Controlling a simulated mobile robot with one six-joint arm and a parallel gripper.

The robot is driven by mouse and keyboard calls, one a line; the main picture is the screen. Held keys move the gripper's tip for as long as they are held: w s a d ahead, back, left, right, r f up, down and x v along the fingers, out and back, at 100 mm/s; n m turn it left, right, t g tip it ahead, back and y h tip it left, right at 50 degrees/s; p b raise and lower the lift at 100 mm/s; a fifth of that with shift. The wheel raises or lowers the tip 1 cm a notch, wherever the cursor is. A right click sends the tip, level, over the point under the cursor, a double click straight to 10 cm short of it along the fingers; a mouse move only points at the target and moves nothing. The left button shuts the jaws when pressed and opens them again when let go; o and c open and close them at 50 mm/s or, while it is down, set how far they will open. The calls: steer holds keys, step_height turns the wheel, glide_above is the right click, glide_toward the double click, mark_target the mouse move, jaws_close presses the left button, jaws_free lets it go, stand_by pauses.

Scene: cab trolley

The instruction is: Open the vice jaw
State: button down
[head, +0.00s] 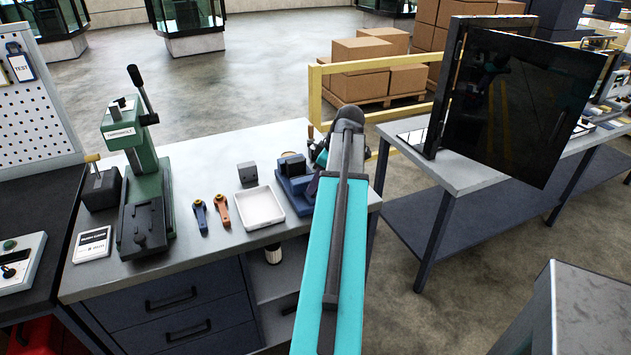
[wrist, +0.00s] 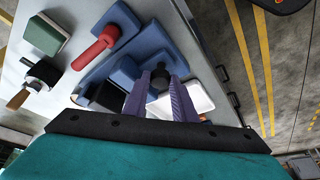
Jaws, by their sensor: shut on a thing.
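The blue vice (head: 293,187) stands on the grey bench, right of the white tray, partly hidden by my arm in the head view. In the wrist view its blue body (wrist: 152,45) lies just beyond my fingers. My gripper (wrist: 158,79) has its two purple-grey fingers on either side of a dark, round-ended piece (wrist: 157,82) at the vice, and is shut on it. This looks like the vice's handle, but its far end is hidden. In the head view my arm covers most of the gripper. I cannot tell how far apart the jaws stand.
The white tray (head: 261,208) and a small grey block (head: 247,172) are close to the vice. A red handle-like part (wrist: 95,47) is near the vice.

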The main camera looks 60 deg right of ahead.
steer(key=c, duration=1.5)
jaws_free()
steer(key=shift+o, duration=0.2)
steer(key=shift+r, duration=0.15)
steer(key=b+v, duration=0.2)
steer(key=v, duration=1.1)
steer(key=shift+s+r, duration=0.15)
steer(key=shift+r, duration=0.1)
